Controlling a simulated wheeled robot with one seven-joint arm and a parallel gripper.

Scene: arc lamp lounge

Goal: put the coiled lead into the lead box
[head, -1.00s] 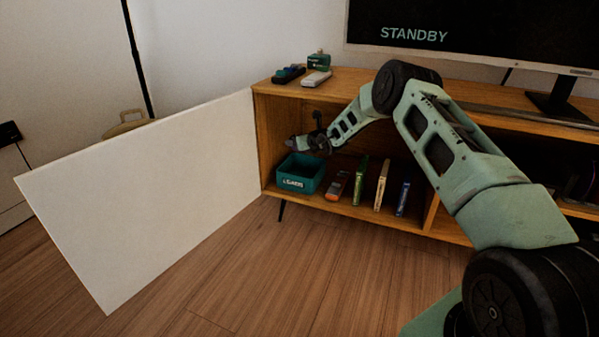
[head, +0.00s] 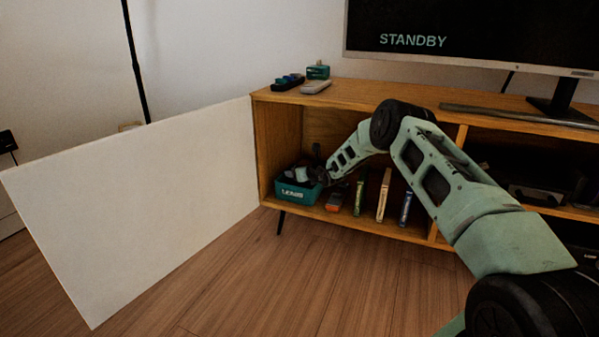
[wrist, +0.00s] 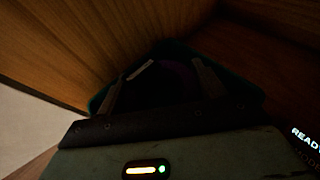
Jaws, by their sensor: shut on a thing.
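The lead box (head: 297,195) is a small teal open box with a pale label, on the cabinet's lower shelf at its left end. My gripper (head: 302,175) is at the box's mouth, with its fingertips over or just inside the rim. In the wrist view the two fingers (wrist: 158,85) stand apart, and a dark, faintly purple thing (wrist: 180,78) shows dimly between them, apparently the coiled lead held in the jaws. The teal box rim (wrist: 252,96) surrounds the fingers there. The lead's shape is lost in shadow, and it cannot be made out in the head view.
An orange-and-grey item (head: 334,201) and several upright cases (head: 384,195) stand right of the box. The cabinet's side wall (head: 279,150) is close on the left, beside the open white door (head: 130,215). Small devices (head: 316,86) lie on top.

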